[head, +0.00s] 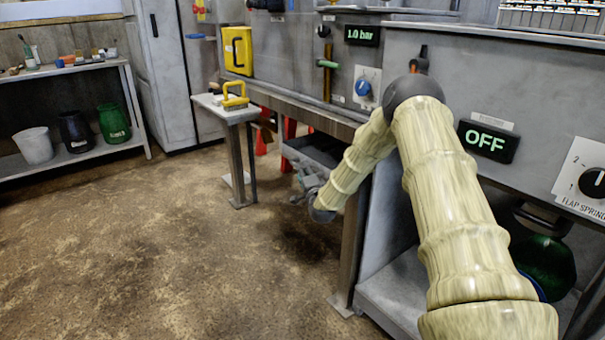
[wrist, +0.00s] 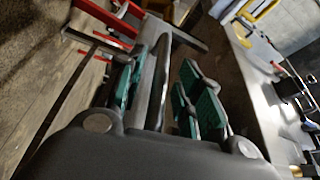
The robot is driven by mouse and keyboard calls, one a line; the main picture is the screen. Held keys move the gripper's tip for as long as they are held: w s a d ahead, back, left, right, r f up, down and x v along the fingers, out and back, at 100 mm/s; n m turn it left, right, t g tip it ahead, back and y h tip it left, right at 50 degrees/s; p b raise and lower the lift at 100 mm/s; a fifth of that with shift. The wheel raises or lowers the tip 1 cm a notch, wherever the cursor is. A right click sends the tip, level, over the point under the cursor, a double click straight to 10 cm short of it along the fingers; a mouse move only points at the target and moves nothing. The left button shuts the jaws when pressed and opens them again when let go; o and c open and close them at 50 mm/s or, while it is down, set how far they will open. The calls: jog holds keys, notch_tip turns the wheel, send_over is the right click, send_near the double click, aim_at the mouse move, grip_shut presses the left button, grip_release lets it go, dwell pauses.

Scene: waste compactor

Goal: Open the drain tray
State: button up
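The drain tray (head: 318,149) appears to be the dark, shallow tray under the machine bench in the head view, left of my forearm. My gripper (head: 305,184) is low in front of it, small and partly hidden by my wrist. In the wrist view my gripper (wrist: 162,100) has its two green-padded fingers apart. A long grey bar or edge (wrist: 158,85) runs between the fingers, perhaps part of the tray or its handle. No firm hold on it shows, and I cannot tell whether a finger touches it.
Red supports (head: 290,128) show behind the tray. A bench leg (head: 349,240) stands close right of my gripper. The floor (head: 180,240) to the left is clear.

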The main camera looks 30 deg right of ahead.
jog(key=shift+x, duration=1.3)
grip_shut()
jog(key=shift+d, duration=0.15)
